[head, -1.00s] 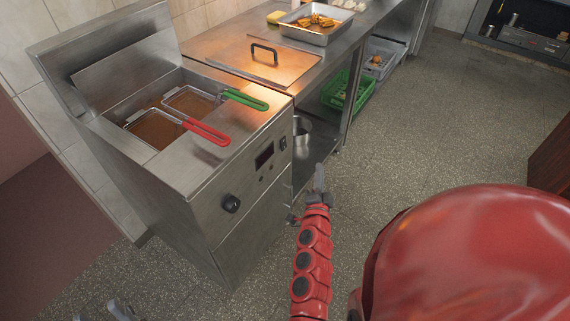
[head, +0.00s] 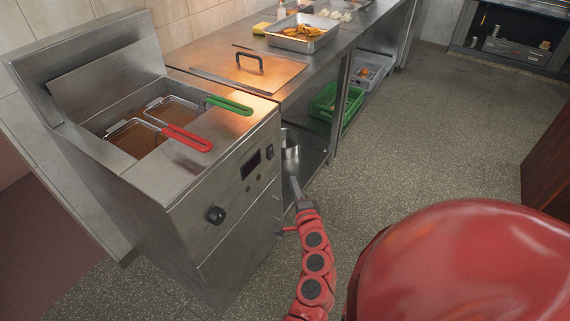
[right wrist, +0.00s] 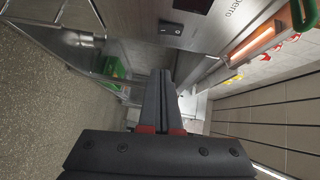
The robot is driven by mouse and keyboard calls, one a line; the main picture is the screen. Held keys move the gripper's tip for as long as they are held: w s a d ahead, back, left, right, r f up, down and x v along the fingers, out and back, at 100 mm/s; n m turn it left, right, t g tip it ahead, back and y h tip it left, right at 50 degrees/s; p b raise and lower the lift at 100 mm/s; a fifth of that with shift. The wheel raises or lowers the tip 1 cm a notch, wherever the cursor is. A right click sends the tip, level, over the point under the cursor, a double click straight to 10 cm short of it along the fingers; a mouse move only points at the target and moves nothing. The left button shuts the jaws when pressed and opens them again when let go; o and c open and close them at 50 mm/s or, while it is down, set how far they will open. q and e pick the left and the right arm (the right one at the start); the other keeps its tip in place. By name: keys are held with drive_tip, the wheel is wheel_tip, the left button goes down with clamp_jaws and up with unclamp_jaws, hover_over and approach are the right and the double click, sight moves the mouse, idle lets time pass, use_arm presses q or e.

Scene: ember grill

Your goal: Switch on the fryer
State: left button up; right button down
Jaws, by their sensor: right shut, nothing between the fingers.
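The steel fryer (head: 190,195) stands at the left, with two oil wells. Its front panel has a black knob (head: 215,215), a dark display (head: 250,163) with small buttons below, and a black rocker switch (head: 270,152) near the right end. The switch (right wrist: 171,28) also shows in the right wrist view, above the fingertips and apart from them. Whether it is on or off cannot be told. My right gripper (head: 295,187) is shut and empty, in front of the panel's right end and below the switch. Its closed dark fingers (right wrist: 161,85) fill the middle of the wrist view.
Fry baskets with a red handle (head: 187,139) and a green handle (head: 229,105) sit in the fryer. A steel counter (head: 315,75) adjoins it, carrying a lid and a food tray (head: 301,42). A green crate (head: 335,103) and a metal pot (head: 289,150) are below.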

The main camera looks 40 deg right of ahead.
sight(271, 152)
drive_tip(key=w+a+x, duration=0.1)
drive_tip(key=a+x, duration=0.1)
drive_tip(key=x, duration=1)
drive_tip(key=shift+a+p, duration=0.3)
drive_tip(key=shift+p, duration=0.05)
drive_tip(key=shift+f, duration=0.2)
